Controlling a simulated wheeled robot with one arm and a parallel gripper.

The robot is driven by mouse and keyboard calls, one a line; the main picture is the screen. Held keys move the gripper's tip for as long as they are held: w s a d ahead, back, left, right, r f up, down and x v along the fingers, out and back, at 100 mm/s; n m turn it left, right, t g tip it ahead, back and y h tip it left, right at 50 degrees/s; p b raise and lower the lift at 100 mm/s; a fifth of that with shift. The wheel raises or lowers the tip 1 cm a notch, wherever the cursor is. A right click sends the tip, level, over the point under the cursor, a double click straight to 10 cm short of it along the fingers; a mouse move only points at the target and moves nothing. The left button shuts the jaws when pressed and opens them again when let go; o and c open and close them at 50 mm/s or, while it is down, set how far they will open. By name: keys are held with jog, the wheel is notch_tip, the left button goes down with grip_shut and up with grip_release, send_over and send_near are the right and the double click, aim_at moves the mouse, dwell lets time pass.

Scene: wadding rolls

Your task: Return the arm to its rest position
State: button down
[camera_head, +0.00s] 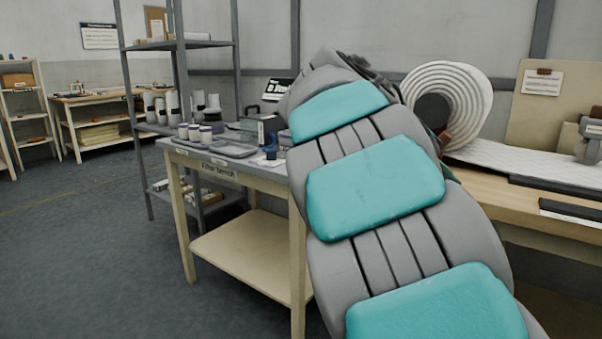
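My arm, grey with teal pads, rises from the bottom right of the head view and reaches forward over the benches. Its far end, near the top middle, bends away from the camera. My gripper is hidden behind the arm or too unclear to make out. A large white wadding roll (468,88) stands on the right bench, just right of the arm's far end. A white sheet of wadding (515,160) lies flat in front of it. I cannot tell whether the arm touches the roll.
A filter bench (240,175) with jars (194,132) and a grey tray (228,149) stands left of the arm. Behind it is a metal shelf rack (180,85). The right bench (480,195) holds a board (535,105). The floor (90,240) at left is clear.

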jog(key=s+f+g+y, duration=0.2)
jog(key=s+f+y, duration=0.3)
jog(key=s+f, duration=0.95)
jog(key=s+a+f+g+y, duration=0.1)
jog(key=s+a+f+y, duration=0.1)
jog(key=s+a+f, duration=0.4)
jog(key=s+a+f+g+y, duration=0.1)
jog(key=s+a+f+y, duration=0.2)
jog(key=s+a+f, duration=0.3)
jog(key=s+f, duration=0.4)
jog(key=s, duration=0.2)
jog(key=shift+s+n+y, duration=0.3)
jog(key=shift+s+n, duration=0.05)
jog(key=shift+n, duration=0.05)
jog(key=shift+d, duration=0.2)
